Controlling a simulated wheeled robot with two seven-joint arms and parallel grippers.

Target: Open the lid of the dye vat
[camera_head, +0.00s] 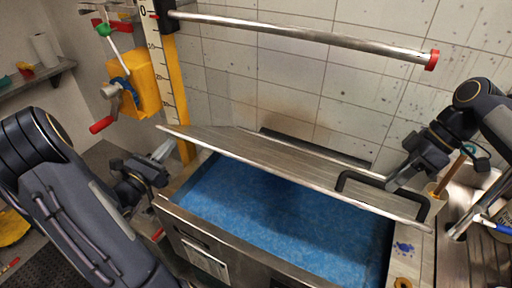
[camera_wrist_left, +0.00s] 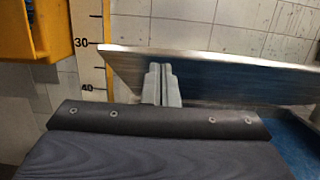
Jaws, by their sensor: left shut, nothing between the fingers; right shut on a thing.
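The dye vat (camera_head: 235,248) is a steel tank with blue liquid (camera_head: 285,215) showing inside. Its lid (camera_head: 270,160) is a long grey metal panel, raised and tilted along the back. A black bar handle (camera_head: 352,174) sits at the lid's right end. My right gripper (camera_head: 394,184) is shut on this handle. My left gripper (camera_head: 165,150) is shut and empty by the lid's left end. In the left wrist view its closed fingers (camera_wrist_left: 161,84) overlap the lid (camera_wrist_left: 215,77); contact cannot be told.
A yellow box with a red-handled crank (camera_head: 101,125) hangs on the left wall beside a yellow measuring strip (camera_head: 173,85). A metal rail (camera_head: 300,34) with a red end cap runs above the vat. Tools (camera_head: 490,222) lie on the right counter.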

